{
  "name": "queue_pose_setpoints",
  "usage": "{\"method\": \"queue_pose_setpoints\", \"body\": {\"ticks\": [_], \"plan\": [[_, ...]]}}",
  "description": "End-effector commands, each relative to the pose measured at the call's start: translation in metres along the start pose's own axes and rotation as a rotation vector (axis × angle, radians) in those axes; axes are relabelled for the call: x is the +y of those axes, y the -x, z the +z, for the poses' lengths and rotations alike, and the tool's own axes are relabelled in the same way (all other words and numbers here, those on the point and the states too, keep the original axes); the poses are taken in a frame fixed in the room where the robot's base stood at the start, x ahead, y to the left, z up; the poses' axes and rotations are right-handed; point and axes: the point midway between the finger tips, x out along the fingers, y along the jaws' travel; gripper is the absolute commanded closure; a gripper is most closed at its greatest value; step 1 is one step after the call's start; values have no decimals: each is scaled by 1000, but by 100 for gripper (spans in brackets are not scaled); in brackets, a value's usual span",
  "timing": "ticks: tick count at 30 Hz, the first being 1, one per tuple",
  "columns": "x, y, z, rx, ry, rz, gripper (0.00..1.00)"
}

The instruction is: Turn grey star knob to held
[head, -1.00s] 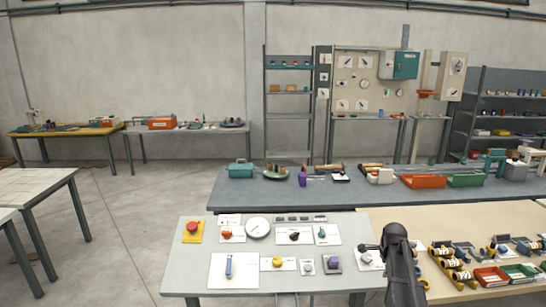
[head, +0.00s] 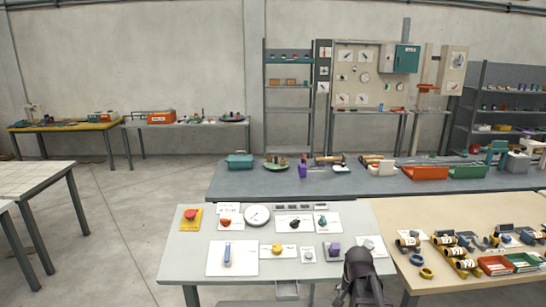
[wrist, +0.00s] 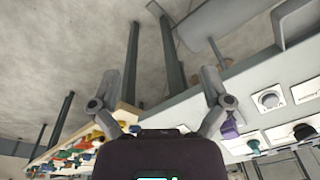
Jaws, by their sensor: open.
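A round grey knob also shows in the wrist view (wrist: 269,100), right of my fingers. Another white plate (head: 371,243) at the table's right end is partly hidden behind my arm. My gripper (wrist: 160,85) is open and empty, its fingers spread over floor and table legs, apart from every knob.
A beige table (head: 390,208) with loose parts stands right.

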Motion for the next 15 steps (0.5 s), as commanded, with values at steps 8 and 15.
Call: {"method": "queue_pose_setpoints", "body": {"ticks": [8,15], "plan": [[8,-22,92,-73,446,24,2],[11,-26,123,-107,632,29,2]]}}
